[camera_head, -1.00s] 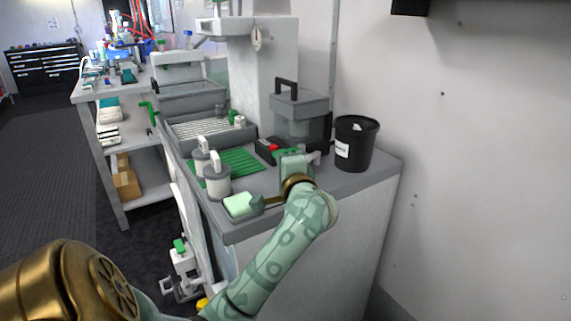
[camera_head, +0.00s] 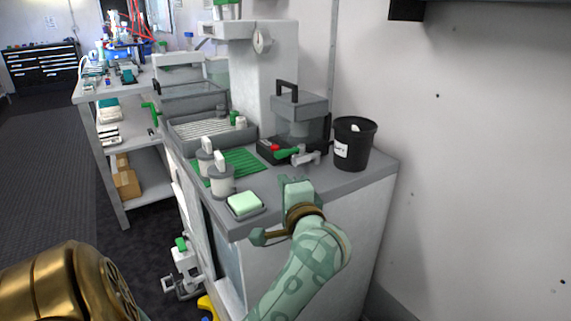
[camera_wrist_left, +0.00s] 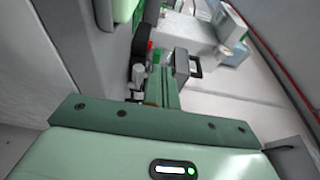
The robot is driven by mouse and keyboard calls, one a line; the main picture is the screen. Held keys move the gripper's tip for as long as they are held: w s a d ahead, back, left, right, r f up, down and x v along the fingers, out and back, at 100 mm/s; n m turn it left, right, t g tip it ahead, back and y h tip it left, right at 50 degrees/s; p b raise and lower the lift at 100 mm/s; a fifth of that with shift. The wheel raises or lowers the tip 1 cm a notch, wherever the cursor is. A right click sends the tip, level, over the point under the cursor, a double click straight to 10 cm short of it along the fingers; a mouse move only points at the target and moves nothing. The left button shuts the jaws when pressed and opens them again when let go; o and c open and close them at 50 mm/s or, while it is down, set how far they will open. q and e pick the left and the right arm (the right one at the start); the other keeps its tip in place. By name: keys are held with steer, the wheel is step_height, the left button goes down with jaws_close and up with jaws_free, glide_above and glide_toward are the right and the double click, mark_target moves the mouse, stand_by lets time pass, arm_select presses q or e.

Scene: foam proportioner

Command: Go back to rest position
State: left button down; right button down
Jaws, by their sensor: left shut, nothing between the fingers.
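My left gripper (camera_head: 297,186) is near the front edge of the grey counter (camera_head: 345,180). The green arm reaches up to it from the bottom of the head view. Its narrow green fingers show together in the left wrist view (camera_wrist_left: 160,88), shut with nothing between them. In the head view the hand mostly hides the fingers. A pale green block (camera_head: 244,203) lies on the counter's front corner, left of the gripper and apart from it. My right gripper is not in view.
A black bucket (camera_head: 354,145) stands at the counter's right. A device with a green handle (camera_head: 287,153) is behind the gripper. Two white-and-grey canisters (camera_head: 222,182) stand by a green grate (camera_head: 243,161). Floor is free at the far left.

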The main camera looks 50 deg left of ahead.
arm_select(q)
steer(key=shift+s+d, duration=1.15)
